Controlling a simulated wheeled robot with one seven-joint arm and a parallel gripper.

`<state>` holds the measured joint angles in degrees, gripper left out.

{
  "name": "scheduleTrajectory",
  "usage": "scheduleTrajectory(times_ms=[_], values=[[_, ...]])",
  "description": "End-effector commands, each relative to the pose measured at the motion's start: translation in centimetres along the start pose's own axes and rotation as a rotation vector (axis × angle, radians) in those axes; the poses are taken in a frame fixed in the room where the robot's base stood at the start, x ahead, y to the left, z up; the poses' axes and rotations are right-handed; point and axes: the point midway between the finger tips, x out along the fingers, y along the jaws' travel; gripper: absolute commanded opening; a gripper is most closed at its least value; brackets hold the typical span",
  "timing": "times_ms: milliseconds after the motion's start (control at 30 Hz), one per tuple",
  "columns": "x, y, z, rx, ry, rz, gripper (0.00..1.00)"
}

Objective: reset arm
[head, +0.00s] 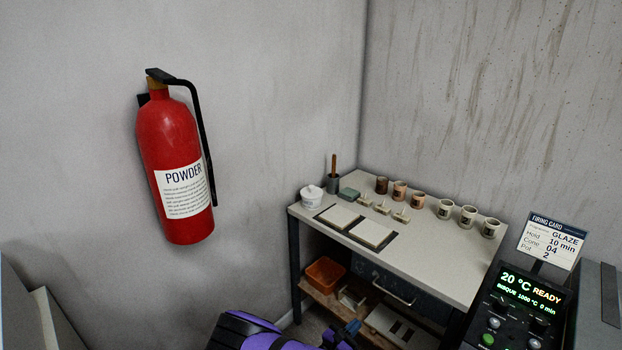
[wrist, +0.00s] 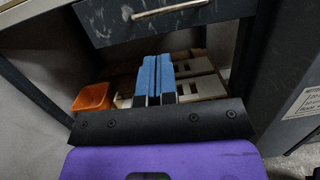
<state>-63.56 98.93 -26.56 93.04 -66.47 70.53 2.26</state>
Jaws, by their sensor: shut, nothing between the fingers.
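My gripper (wrist: 155,78) shows in the wrist view with its two blue-padded fingers together and nothing between them. It points toward the lower shelf under the worktable, below the drawer front. The gripper is apart from the things on the tabletop.
The worktable (head: 440,256) holds several cups, tiles and a white tub (head: 312,197). Below are a drawer (wrist: 160,18) and an orange bin (wrist: 93,97). A control panel (head: 520,305) stands right. A fire extinguisher (head: 172,150) hangs on the left wall.

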Motion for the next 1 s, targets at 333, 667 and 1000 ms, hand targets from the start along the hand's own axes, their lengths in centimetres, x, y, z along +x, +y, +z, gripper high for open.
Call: scheduleTrajectory(times_ms=[333,667,1000], values=[[2.7,1.1,8.5,0.171,0.138,-0.317,0.0],[5.5,0.7,17.1,0.351,0.276,-0.613,0.0],[8.3,-1.2,26.1,0.551,0.416,-0.887,0.0]])
